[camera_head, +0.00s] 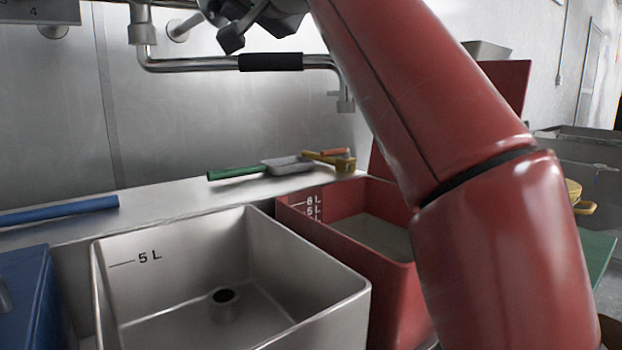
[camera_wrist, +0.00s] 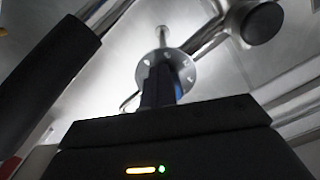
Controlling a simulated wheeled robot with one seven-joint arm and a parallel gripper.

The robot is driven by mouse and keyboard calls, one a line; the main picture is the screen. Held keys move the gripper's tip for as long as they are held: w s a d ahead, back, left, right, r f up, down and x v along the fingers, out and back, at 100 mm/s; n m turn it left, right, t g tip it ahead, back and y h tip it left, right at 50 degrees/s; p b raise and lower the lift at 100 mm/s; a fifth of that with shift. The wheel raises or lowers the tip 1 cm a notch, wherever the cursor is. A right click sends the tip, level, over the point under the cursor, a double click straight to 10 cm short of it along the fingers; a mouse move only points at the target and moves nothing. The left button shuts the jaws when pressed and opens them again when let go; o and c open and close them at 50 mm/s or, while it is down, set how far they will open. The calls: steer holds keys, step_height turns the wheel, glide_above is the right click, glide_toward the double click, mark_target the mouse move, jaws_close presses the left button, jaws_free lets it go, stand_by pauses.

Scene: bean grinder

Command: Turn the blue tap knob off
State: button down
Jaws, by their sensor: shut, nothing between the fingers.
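My gripper (camera_head: 232,40) is at the top of the head view, in front of the steel wall and above the pipe. In the wrist view its shut fingers (camera_wrist: 160,86) show as dark, bluish shapes rising from the black gripper body. A round grey disc with marks (camera_wrist: 183,68) lies right behind the fingertips, on a steel pipe fitting. The blue tap knob cannot be clearly told apart from the dark fingers there, and whether they touch it is unclear. In the head view I cannot make out the knob.
A steel pipe with a black sleeve (camera_head: 271,62) runs along the wall below my gripper. Below stand a steel 5 L basin (camera_head: 290,265), a red basin (camera_head: 400,290) and a blue one (camera_head: 25,300). A green-handled tool (camera_head: 236,173) lies on the ledge.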

steer(key=shift+r, duration=0.1)
stand_by(0.3)
steer(key=shift+a, duration=0.1)
steer(key=shift+s+a+f, duration=0.1)
steer(key=shift+s+f, duration=0.1)
steer(key=shift+f, duration=0.15)
steer(key=b+v, duration=0.2)
steer(key=v, duration=0.4)
steer(key=shift+b, duration=0.3)
